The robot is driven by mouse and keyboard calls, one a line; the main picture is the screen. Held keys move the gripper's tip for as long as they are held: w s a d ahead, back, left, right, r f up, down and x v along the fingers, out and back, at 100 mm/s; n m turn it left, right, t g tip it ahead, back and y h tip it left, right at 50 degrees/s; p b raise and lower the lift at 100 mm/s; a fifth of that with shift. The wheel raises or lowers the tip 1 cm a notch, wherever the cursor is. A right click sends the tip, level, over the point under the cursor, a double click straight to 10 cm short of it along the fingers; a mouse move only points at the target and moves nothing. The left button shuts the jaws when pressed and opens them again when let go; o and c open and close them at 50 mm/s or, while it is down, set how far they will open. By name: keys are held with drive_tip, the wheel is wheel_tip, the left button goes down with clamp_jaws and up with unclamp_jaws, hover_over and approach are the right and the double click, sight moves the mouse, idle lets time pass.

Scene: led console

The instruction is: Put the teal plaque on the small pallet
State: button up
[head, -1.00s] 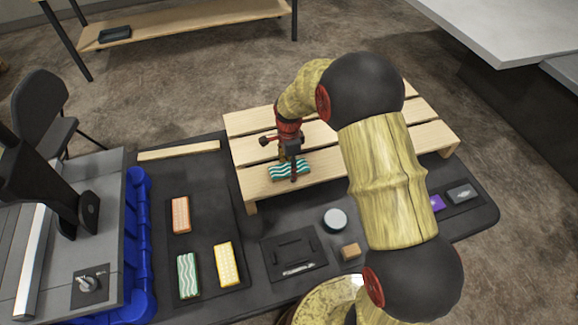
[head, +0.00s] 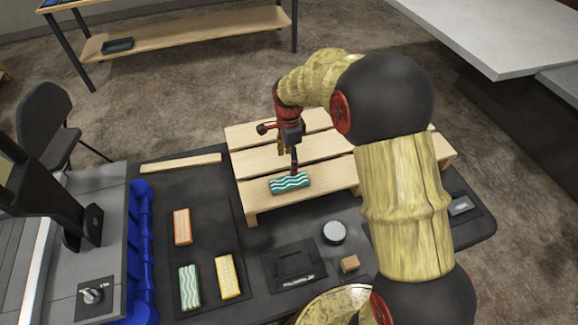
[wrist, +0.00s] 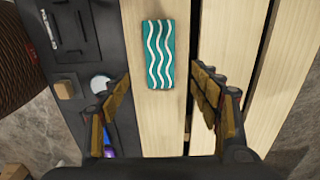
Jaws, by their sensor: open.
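The teal plaque (head: 290,183) with white wavy lines lies flat on the front slat of the small wooden pallet (head: 330,146). In the wrist view the plaque (wrist: 158,54) rests on the pale slat (wrist: 155,125), apart from both fingers. My gripper (head: 294,170) is above the pallet, just behind and above the plaque. In the wrist view my gripper (wrist: 158,105) is open and empty, its two fingers on either side of the slat. My arm hides the right part of the pallet in the head view.
On the dark mat left of the pallet lie an orange plaque (head: 182,227), a green wavy plaque (head: 189,287) and a yellow plaque (head: 228,276). A round white-topped tin (head: 334,232) and a small wooden block (head: 349,263) stand in front of the pallet. A blue bin (head: 142,250) is at left.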

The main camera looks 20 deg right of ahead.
drive_tip(key=s+r+n+t, duration=0.3)
drive_tip(key=s+r+n, duration=0.8)
drive_tip(key=r, duration=0.8)
drive_tip(key=s+r+n+t, duration=0.2)
drive_tip(key=s+n, duration=0.5)
drive_tip(key=s, duration=1)
drive_tip(key=shift+s+a+r+t, duration=0.3)
drive_tip(key=shift+s+r, duration=0.1)
drive_tip(key=shift+r, duration=0.2)
drive_tip(key=shift+f, duration=0.25)
